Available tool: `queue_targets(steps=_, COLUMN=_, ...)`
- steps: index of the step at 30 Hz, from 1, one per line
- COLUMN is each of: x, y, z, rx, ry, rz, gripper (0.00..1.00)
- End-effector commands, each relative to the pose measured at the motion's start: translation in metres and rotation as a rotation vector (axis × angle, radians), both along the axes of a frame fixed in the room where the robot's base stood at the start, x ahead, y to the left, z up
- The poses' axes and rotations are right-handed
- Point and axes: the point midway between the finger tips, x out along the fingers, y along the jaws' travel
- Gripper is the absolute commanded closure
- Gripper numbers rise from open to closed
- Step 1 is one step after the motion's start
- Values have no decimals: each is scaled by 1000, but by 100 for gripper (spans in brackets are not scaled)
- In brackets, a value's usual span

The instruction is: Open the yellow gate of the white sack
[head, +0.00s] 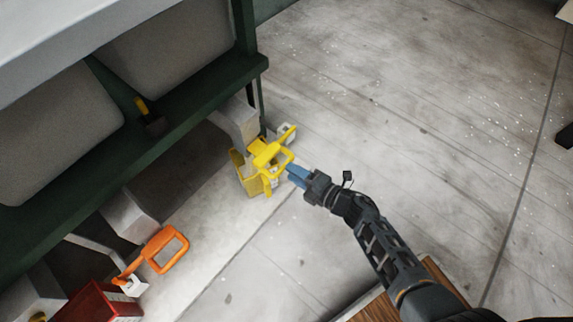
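The yellow gate (269,155) is a looped yellow handle piece above a yellow box-like part (248,178), at the lower end of a white chute (237,124) under the dark green frame. Two large whitish sacks stand in the frame; the right one (172,58) is nearer the yellow gate. I cannot tell for certain which sack the gate belongs to. My gripper (294,172), with blue fingers, is just to the right of the yellow gate. The fingers look close to the handle, but contact and finger spacing are too small to tell.
An orange handle (166,250) sits on another chute at lower left, above a red box (100,303). The green frame (190,117) runs diagonally above the chutes. A wooden surface (440,279) lies beneath my arm.

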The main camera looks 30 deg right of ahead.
Motion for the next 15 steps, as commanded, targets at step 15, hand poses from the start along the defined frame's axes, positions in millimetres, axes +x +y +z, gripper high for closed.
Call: queue_targets(steps=15, x=-31, y=-10, z=6, rx=-1, ry=0, rz=0, gripper=62)
